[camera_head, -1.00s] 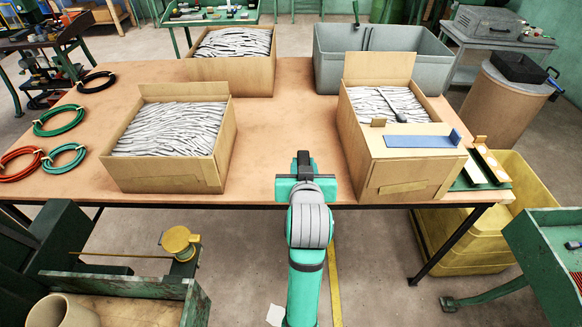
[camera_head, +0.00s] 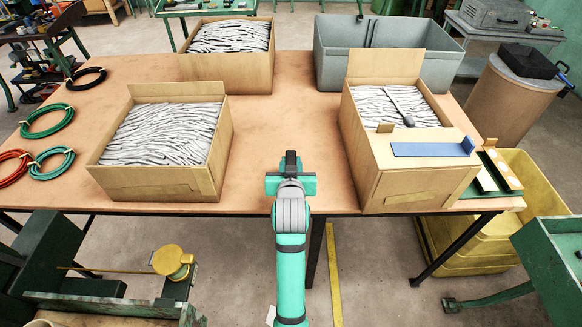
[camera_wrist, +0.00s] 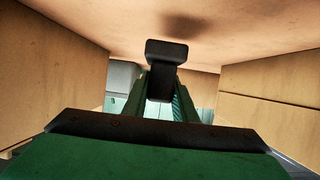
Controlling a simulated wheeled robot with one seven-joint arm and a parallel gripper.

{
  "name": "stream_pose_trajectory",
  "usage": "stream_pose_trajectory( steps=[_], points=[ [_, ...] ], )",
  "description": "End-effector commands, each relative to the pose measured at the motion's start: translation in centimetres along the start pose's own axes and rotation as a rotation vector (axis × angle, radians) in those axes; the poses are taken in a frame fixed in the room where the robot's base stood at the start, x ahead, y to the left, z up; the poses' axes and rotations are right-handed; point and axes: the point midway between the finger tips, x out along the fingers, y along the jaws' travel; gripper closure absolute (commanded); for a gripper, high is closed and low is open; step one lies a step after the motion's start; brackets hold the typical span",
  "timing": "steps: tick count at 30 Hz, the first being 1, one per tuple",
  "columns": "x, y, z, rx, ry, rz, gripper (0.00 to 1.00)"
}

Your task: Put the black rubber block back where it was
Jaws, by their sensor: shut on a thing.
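My gripper (camera_head: 290,172) is over the front part of the table, in the gap between the two front cardboard boxes. It is shut on a small black block (camera_head: 290,160), which sticks up and forward from it. In the wrist view the black block (camera_wrist: 166,58) shows its flat, wider end beyond the green finger parts. The gripped part of the block is hidden between the fingers. The block appears apart from the boxes on both sides.
The left box (camera_head: 152,182) and right box (camera_head: 362,150), with grey strips, flank my gripper. A blue plate (camera_head: 430,149) lies at the right box's front. Another box (camera_head: 228,75) and a grey bin (camera_head: 340,70) stand behind. The middle tabletop (camera_head: 285,120) is clear.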

Motion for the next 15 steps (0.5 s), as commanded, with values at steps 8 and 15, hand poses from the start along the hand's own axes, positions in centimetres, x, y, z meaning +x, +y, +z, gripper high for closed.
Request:
stream_pose_trajectory(
  steps=[8, 15],
  points=[
    [1.2, -0.2, 2.8, -0.001, -0.001, -0.002, 1.00],
    [1.2, 0.0, 2.8, 0.000, 0.000, 0.000, 1.00]
  ],
)
